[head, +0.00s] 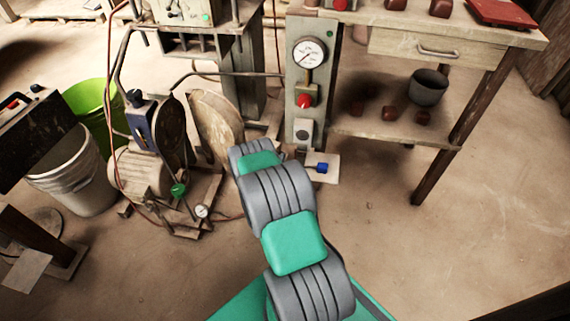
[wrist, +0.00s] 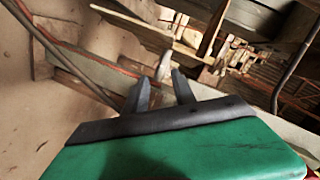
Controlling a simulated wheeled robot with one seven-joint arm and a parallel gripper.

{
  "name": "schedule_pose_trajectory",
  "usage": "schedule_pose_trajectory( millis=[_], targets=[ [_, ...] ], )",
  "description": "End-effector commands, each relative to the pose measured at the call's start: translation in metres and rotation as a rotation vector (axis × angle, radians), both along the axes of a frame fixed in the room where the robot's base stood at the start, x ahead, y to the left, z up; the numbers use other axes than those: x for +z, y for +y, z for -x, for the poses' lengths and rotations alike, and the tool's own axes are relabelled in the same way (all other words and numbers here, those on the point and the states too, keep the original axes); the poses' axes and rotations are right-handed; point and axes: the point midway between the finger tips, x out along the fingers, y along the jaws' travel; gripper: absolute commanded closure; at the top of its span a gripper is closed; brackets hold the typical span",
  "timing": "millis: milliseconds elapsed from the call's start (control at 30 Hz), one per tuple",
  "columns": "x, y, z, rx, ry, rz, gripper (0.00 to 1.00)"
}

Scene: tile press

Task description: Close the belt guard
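In the head view, a motor-driven unit stands on the floor at the left, with a dark round wheel (head: 172,128) beside its motor (head: 140,172). A tan, rounded panel (head: 214,124), which looks like the belt guard, stands out to the right of the wheel, apart from it. My green and grey arm reaches up to just right of the panel's lower edge and hides what lies behind it. My gripper (wrist: 161,84) shows in the wrist view with its two dark fingers apart. A pale, blurred piece shows between and beyond the fingertips; I cannot tell what it is or whether they touch it.
A grey post with a gauge (head: 309,54) and a red knob stands right of the panel. A wooden bench (head: 420,42) with a drawer is at the right. A green bucket (head: 92,103) and a white bucket (head: 76,172) stand left. Floor at lower right is clear.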

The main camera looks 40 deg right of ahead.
Motion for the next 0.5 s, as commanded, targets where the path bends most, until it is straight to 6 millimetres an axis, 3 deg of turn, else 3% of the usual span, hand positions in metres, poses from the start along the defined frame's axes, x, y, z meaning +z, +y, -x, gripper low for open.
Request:
schedule_pose_trajectory(
  millis=[133, 367, 500],
  targets=[
    [-0.0043, -0.0115, -0.0096, -0.001, 0.000, 0.000, 0.68],
    [-0.0038, -0.0123, -0.0110, 0.000, 0.002, 0.001, 0.68],
    [-0.0037, -0.0123, -0.0111, 0.000, 0.001, 0.000, 0.78]
  ],
)
